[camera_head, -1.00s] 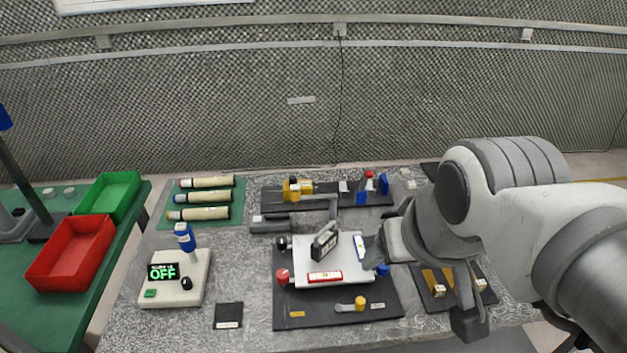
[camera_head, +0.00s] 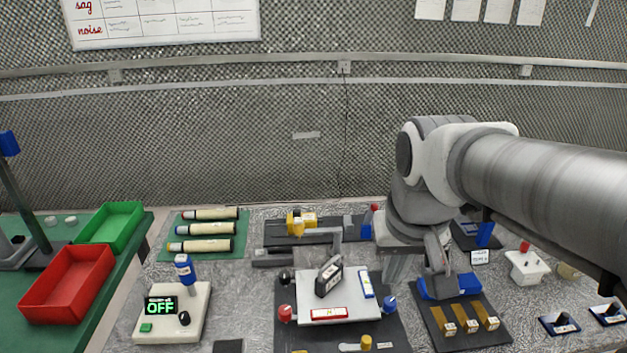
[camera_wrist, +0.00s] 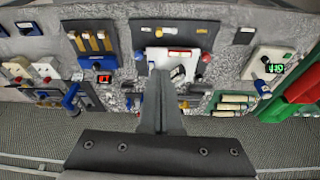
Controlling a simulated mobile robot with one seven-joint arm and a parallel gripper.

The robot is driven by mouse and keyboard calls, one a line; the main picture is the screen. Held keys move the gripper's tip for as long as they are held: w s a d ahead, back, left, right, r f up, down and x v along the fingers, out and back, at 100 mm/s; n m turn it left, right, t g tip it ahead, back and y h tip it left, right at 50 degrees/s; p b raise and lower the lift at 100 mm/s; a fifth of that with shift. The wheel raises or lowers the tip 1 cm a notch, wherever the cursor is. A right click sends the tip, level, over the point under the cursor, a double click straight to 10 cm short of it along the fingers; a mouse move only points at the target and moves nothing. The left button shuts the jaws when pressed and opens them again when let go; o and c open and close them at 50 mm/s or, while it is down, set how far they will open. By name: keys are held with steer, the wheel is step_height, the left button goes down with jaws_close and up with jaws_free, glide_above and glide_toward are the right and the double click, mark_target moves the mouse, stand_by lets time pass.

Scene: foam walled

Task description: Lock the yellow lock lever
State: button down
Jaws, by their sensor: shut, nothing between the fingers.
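The lock lever is a small grey bar with a yellow knob (camera_head: 366,342) on the front part of the dark board (camera_head: 284,300), at the bottom of the head view. In the wrist view, which is upside down, the yellow knob (camera_wrist: 159,32) shows at the top on the dark board. My gripper (camera_wrist: 160,72) is shut and empty. Its fingers are held above the bench and overlap the white plate (camera_wrist: 160,56) in the picture, apart from the lever.
A board with yellow strips (camera_head: 462,320) is at right. A white OFF box (camera_head: 195,316) stands left.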

steer(key=w+d+f+m+g+b, duration=0.1)
steer(key=w+d+f+g+b, duration=0.2)
steer(key=w+f, duration=0.65)
steer(key=m+g+y+b, duration=0.1)
steer(key=m+g+b, duration=0.1)
steer(key=g+b, duration=0.1)
glide_above(356, 344)
steer(key=w+d, duration=0.4)
steer(key=w, duration=0.1)
steer(key=w+d+f+x, duration=0.1)
steer(key=w+x, duration=0.1)
steer(key=x, duration=0.9)
steer(key=shift+w+a+r, duration=0.1)
steer(key=shift+a+r, duration=0.1)
steer(key=shift+a, duration=0.15)
steer(key=shift+f, duration=0.1)
steer(key=x, duration=1)
steer(key=shift+a+b, duration=0.15)
steer(key=shift+b, duration=0.15)
